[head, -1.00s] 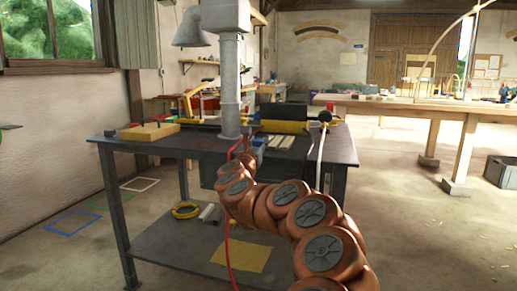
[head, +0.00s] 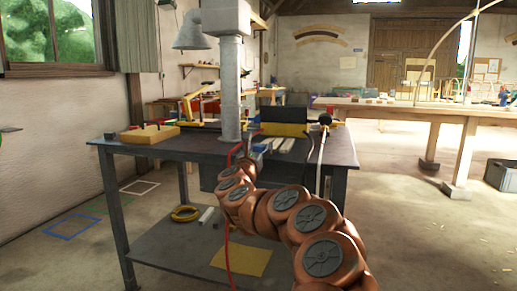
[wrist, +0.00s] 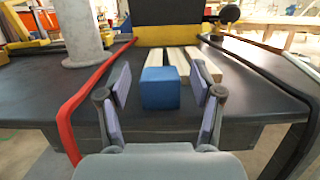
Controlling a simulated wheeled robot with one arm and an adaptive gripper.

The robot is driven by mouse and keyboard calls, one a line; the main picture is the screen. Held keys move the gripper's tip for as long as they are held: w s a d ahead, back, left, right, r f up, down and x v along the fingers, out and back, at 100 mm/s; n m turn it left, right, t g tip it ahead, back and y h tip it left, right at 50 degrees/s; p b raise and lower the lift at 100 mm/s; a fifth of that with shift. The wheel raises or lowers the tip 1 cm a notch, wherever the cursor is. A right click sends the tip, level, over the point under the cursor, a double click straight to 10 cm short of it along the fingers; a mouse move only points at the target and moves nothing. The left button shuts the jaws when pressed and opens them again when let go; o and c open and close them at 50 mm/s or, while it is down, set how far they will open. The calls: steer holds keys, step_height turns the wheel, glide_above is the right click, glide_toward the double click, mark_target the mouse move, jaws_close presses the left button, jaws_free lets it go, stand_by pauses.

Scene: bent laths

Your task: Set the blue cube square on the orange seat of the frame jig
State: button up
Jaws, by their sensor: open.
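My gripper (wrist: 160,92) is open, with one finger to the left and one to the right of the cube. Gaps show on both sides, so the fingers do not appear to touch it. In the head view my copper-coloured arm hides much of the gripper area, and I cannot tell the cube clearly there. I cannot surely identify the frame jig or its orange seat.
The pale strips (head: 285,145) lie near a yellow-fronted dark piece (head: 284,129). A grey column (head: 229,90) rises from the dark bench (head: 190,146). A yellow block with pegs (head: 150,134) sits at left. Red (wrist: 72,112) and black tubes flank the gripper.

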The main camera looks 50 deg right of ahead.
steer(key=shift+r, duration=0.1)
steer(key=shift+r+p, duration=0.15)
steer(key=shift+p, duration=0.2)
steer(key=p+v, duration=0.1)
steer(key=v, duration=1.1)
steer(key=shift+p, duration=0.3)
